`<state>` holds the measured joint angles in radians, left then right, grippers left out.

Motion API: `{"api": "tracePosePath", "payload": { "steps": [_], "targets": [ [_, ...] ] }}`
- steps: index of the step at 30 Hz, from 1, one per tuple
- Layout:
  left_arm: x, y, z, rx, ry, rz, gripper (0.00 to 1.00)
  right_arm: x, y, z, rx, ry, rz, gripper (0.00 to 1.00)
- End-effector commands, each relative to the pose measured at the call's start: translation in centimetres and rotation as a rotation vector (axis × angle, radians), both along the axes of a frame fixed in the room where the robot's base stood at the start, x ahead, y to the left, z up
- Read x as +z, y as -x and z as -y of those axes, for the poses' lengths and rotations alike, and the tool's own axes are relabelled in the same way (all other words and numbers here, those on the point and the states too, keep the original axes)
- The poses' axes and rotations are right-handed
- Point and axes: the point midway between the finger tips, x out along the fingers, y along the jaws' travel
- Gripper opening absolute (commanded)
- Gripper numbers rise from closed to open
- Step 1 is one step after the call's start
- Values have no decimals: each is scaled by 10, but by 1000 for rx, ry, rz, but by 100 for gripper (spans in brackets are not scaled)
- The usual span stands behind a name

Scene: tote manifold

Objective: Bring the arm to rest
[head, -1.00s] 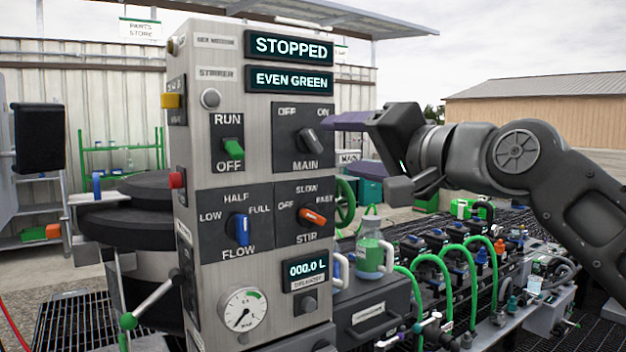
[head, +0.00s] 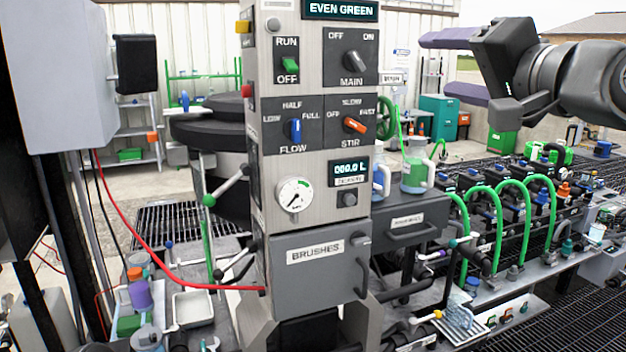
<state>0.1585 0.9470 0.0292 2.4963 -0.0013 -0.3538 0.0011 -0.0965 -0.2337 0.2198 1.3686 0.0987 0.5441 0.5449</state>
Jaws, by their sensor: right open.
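My right gripper (head: 462,72) is at the upper right, its arm coming in from the right edge. My left gripper is not in view.
The panel carries a green RUN/OFF switch (head: 290,64), a blue FLOW knob (head: 296,130), an orange STIR knob (head: 354,125) and a gauge (head: 294,195). Green hoses (head: 497,190) arch over the manifold at right. A red cable (head: 150,255) hangs at left. A BRUSHES drawer (head: 318,270) is shut.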

Motion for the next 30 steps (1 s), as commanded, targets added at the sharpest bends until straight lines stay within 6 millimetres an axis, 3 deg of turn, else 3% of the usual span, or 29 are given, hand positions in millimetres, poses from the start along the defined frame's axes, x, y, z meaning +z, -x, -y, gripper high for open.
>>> {"api": "tracePosePath", "payload": {
  "steps": [4,8,11,17,20,23,27,30],
  "targets": [
    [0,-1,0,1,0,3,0,6,-7,3,-31,50,77,64],
    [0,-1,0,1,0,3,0,-14,-24,-1,-49,102,96,64],
    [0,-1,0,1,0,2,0,-35,-39,-6,-55,135,91,64],
    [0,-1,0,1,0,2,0,-102,-79,-19,-57,211,41,64],
    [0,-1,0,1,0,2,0,-149,-100,-27,-52,255,1,64],
    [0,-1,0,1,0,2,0,-218,-123,-37,-39,312,-65,64],
    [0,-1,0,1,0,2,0,-333,-141,-52,-5,395,-178,64],
    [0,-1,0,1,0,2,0,-416,-139,-61,28,450,-264,64]
  ]
}}
